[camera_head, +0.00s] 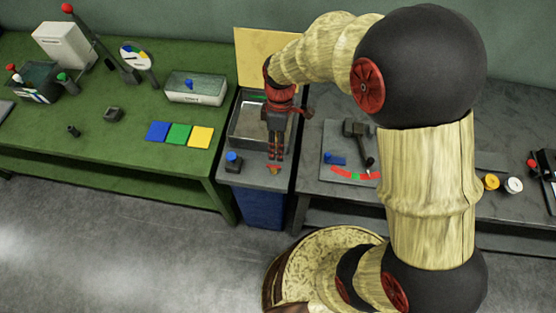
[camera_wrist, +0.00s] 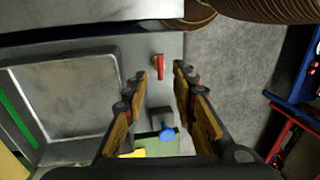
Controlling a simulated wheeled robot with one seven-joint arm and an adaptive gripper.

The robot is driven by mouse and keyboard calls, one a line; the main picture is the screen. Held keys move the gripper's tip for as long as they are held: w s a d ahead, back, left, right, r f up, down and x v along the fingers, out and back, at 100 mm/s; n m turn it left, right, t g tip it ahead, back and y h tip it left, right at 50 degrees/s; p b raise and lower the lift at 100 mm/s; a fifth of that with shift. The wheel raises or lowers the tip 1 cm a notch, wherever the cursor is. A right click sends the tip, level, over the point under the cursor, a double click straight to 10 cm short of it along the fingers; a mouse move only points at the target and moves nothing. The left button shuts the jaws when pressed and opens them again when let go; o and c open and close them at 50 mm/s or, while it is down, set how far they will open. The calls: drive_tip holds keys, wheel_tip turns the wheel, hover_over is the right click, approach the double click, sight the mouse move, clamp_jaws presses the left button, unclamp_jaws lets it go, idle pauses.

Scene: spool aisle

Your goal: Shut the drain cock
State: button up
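The sink unit (camera_head: 233,174) stands between the green bench and the grey bench. A small red lever (camera_wrist: 159,66), which looks like the drain cock, sits on its front ledge. In the head view the lever (camera_head: 274,169) shows just below my fingertips. My gripper (camera_head: 276,156) hangs over the ledge, pointing down. In the wrist view the fingers of my gripper (camera_wrist: 160,73) are apart, with the lever in line with the gap between their tips. I see no contact. A blue-knobbed valve (camera_head: 234,160) stands on the ledge to the left; its knob also shows in the wrist view (camera_wrist: 167,131).
The sink's basin (camera_wrist: 63,100) lies behind the ledge, with a yellow panel (camera_head: 262,58) at its back. The green bench (camera_head: 105,150) on the left holds coloured tiles and boxes. The grey bench (camera_head: 310,180) on the right holds a hammer (camera_head: 358,140). Floor in front is clear.

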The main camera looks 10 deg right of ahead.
sight(276, 166)
drive_tip(key=f, duration=0.2)
drive_tip(key=f+b, duration=0.1)
drive_tip(key=f, duration=0.1)
drive_tip(key=s+f, duration=0.1)
drive_tip(key=f, duration=0.1)
drive_tip(key=shift+s+a+f, duration=0.1)
drive_tip(key=shift+a+f, duration=0.15)
drive_tip(key=shift+a, duration=0.05)
drive_tip(key=shift+c, duration=0.8)
clamp_jaws()
